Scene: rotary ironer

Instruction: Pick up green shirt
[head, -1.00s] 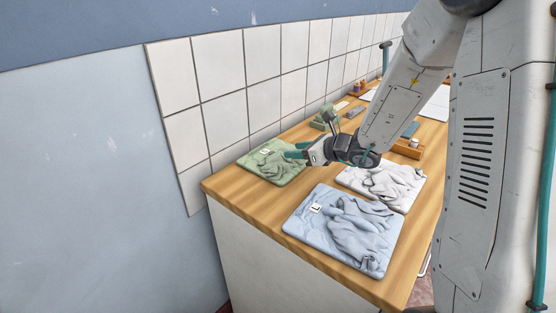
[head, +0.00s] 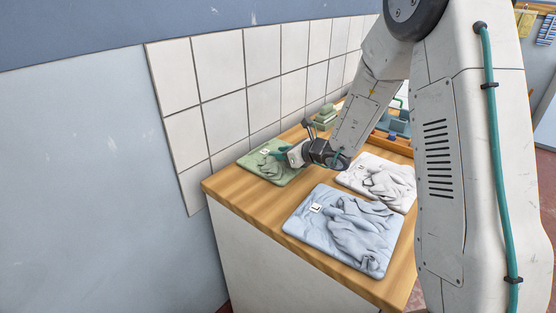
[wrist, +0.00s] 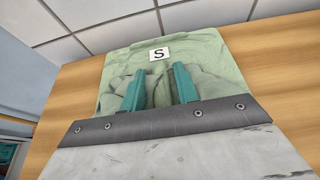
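The green shirt (head: 258,164) lies crumpled over a flat folded part on the wooden counter, close to the tiled wall. In the wrist view the green shirt (wrist: 200,48) fills the middle, with a white tag marked "S" (wrist: 159,54) near its far edge. My gripper (head: 272,153) is low over the shirt's right side. In the wrist view its two teal fingers (wrist: 158,85) stand apart, with green cloth visible between them. I cannot tell whether the fingertips touch the cloth.
A blue shirt (head: 325,232) with an "L" tag lies at the counter's front, and a white shirt (head: 362,168) lies right of my gripper. Green blocks (head: 325,115) stand behind. The tiled wall (head: 222,75) borders the counter's back. Bare wood shows at the front left.

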